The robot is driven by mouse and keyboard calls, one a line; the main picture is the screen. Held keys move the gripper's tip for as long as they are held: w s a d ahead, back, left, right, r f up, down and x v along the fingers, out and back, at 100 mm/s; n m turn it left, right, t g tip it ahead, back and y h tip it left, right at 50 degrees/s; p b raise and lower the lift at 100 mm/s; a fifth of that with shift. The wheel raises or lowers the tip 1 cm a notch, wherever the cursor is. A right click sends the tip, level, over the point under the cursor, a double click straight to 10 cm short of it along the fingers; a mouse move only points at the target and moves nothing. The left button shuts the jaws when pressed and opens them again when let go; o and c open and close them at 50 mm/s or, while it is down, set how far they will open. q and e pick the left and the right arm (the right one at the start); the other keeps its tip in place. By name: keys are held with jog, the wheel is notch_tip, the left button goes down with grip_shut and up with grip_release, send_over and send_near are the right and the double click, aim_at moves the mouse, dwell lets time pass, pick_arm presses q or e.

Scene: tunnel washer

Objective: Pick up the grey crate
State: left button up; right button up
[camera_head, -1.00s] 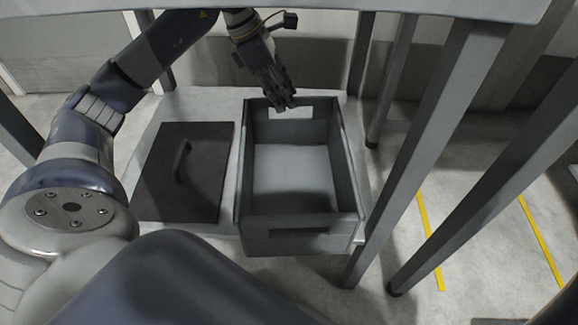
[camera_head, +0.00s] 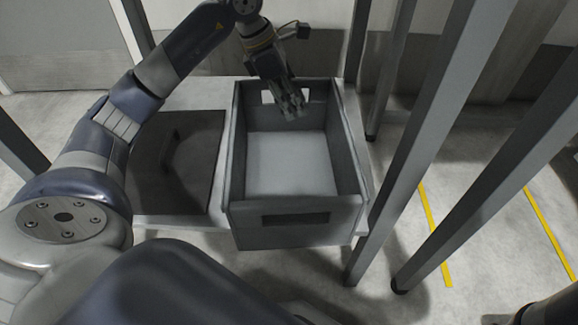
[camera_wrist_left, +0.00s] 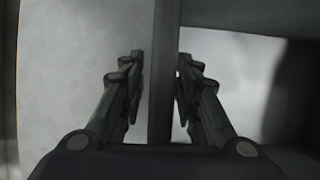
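The grey crate (camera_head: 255,232) is an open box with a slot in its front and far walls. It looks raised above the low shelf and about level. My left gripper (camera_head: 293,106) reaches over its far wall, at the far handle slot. In the left wrist view, the crate wall (camera_wrist_left: 164,90) stands between the two fingers of the left gripper (camera_wrist_left: 160,85), which are close on either side of it. The exact contact is hard to see.
A dark flat panel with a handle (camera_head: 150,190) lies on the pale shelf (camera_head: 200,98), left of the crate and partly in shadow. A grey table leg (camera_head: 425,140) stands close to the crate's right side.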

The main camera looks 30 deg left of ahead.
pick_arm(q)
grip_shut()
jog(key=shift+r, duration=0.15)
